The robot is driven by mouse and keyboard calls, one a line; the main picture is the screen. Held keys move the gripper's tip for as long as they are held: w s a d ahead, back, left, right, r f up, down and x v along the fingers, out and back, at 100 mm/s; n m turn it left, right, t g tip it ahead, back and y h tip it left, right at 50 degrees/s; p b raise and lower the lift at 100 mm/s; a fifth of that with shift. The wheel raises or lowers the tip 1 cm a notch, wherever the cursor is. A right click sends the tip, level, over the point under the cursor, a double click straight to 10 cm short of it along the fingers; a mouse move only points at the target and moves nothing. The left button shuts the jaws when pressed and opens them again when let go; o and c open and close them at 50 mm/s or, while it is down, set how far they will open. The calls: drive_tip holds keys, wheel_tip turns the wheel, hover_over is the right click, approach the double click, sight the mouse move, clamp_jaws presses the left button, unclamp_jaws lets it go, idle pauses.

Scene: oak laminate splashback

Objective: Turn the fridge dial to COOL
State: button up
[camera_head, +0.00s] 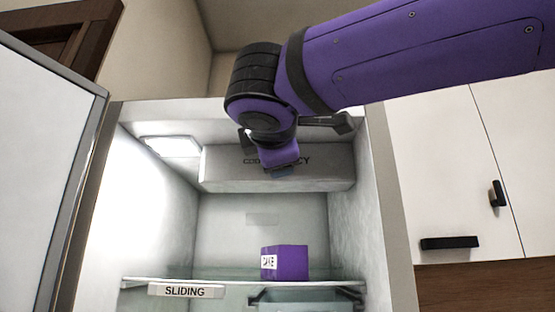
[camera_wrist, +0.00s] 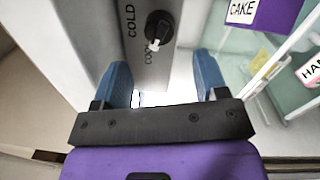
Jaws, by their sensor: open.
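The fridge dial (camera_wrist: 159,27) is a black knob with a white tip on a light grey housing in the wrist view. Its white tip points toward the bottom of that picture, beside a partly visible label starting "CO" (camera_wrist: 149,57). The word COLD (camera_wrist: 131,20) stands to its left. In the head view the housing (camera_head: 325,178) spans the top of the fridge, and my gripper hides the dial and the middle of the lettering. My gripper (camera_wrist: 163,62) is open, its blue fingers apart and empty, with the dial beyond the gap. It also shows in the head view (camera_head: 281,170).
The fridge door (camera_head: 45,130) stands open at left. A purple CAKE box (camera_head: 290,262) sits on the glass shelf with a SLIDING label (camera_head: 186,291). A lamp (camera_head: 172,147) is at upper left inside. White cabinets (camera_head: 440,180) are at right. Space above the shelf is mostly free.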

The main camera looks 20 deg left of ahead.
drive_tip(key=v, duration=0.3)
drive_tip(key=shift+s+d, duration=0.1)
drive_tip(key=shift+s, duration=0.15)
idle(0.4)
